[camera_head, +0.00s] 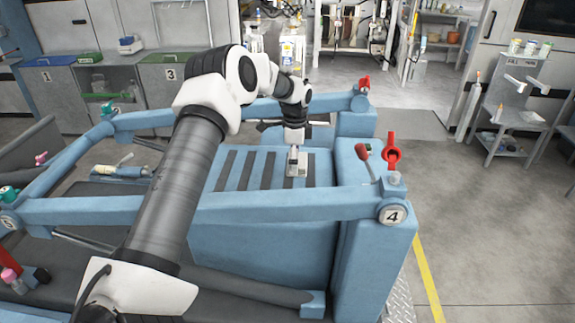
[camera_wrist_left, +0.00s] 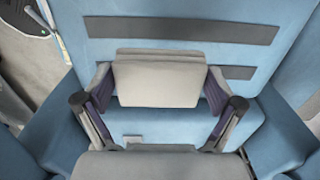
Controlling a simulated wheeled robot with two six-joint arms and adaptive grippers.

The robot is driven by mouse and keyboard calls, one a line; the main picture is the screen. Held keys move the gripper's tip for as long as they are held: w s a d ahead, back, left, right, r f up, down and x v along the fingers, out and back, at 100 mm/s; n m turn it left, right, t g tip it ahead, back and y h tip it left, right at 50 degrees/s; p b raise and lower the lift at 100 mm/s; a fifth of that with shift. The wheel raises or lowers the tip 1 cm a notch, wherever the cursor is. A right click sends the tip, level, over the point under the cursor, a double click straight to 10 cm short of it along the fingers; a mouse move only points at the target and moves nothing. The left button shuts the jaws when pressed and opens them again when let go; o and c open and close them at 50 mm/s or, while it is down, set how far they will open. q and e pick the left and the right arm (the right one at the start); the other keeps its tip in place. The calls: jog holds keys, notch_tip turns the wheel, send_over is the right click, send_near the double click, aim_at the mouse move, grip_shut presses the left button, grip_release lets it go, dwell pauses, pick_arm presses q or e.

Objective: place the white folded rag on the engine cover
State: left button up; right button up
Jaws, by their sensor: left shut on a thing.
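My left arm comes in from the left in the head view, and its left gripper (camera_head: 297,152) points down over the blue cover with dark strips (camera_head: 268,190), which appears to be the engine cover. The gripper is shut on the white folded rag (camera_head: 298,168), which looks pale grey. In the left wrist view the rag (camera_wrist_left: 158,82) sits flat between the two fingers of the left gripper (camera_wrist_left: 160,90), with the blue cover (camera_wrist_left: 185,18) and its strips behind it. I cannot tell whether the rag touches the cover. My right gripper is not in view.

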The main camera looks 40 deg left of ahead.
aim_at(294, 184)
pick_arm(q)
jog(key=f, duration=0.2)
jog(key=f+p, duration=0.1)
jog(key=f, duration=0.3)
jog(key=shift+w+a, duration=0.2)
jog(key=shift+w, duration=0.2)
jog(key=shift+f, duration=0.25)
jog(key=shift+s+r, duration=0.15)
jog(key=shift+s, duration=0.1)
jog(key=shift+f, duration=0.35)
jog(key=o, duration=0.7)
jog(key=shift+w, duration=0.15)
jog(key=shift+r, duration=0.1)
